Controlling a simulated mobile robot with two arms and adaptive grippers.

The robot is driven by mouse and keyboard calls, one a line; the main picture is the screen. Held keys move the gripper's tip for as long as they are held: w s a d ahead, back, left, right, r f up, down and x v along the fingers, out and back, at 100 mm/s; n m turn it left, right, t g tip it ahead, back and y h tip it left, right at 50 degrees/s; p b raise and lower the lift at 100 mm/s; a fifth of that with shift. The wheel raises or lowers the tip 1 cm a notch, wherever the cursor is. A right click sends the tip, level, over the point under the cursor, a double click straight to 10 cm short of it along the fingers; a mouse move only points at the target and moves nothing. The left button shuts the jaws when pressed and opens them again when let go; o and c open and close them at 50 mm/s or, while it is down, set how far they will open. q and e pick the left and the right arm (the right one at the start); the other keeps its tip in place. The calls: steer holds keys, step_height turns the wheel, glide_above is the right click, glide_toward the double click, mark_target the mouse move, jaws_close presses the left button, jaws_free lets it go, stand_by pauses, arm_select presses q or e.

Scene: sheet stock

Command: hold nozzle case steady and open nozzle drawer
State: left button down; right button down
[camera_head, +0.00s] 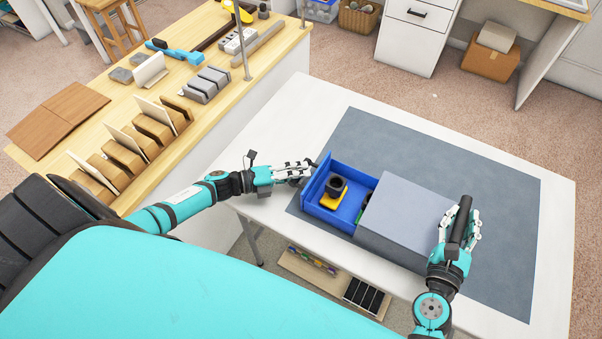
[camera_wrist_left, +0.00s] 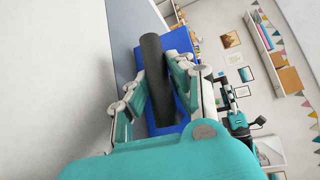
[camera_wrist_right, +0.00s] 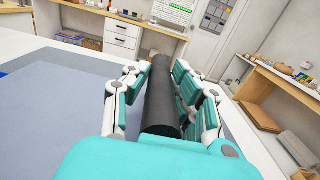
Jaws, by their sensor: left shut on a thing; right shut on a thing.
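The nozzle case (camera_head: 412,208) is a grey box on the dark mat. Its blue nozzle drawer (camera_head: 340,217) stands out to the left, with its inside exposed. A black nozzle on a yellow base (camera_head: 335,193) sits in the drawer; part of a green and red item shows near the case opening. My left gripper (camera_head: 297,170) is shut on the black drawer handle (camera_wrist_left: 157,75) at the blue front. My right gripper (camera_head: 461,228) is shut on a black bar handle (camera_wrist_right: 160,95) at the case's right end. The handles' mounts are hidden.
The grey-blue mat (camera_head: 480,180) lies on a white table (camera_head: 405,125), clear behind the case. A wooden bench (camera_head: 215,112) with racks and tools stands on the left. A low shelf (camera_head: 322,277) with small items shows below the table's front edge.

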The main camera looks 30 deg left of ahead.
steer(key=shift+s+f, duration=0.1)
steer(key=shift+f, duration=0.25)
arm_select(q)
steer(key=c, duration=1.1)
jaws_free()
steer(key=shift+c, duration=0.2)
steer(key=v, duration=1.2)
steer(key=shift+s, duration=0.1)
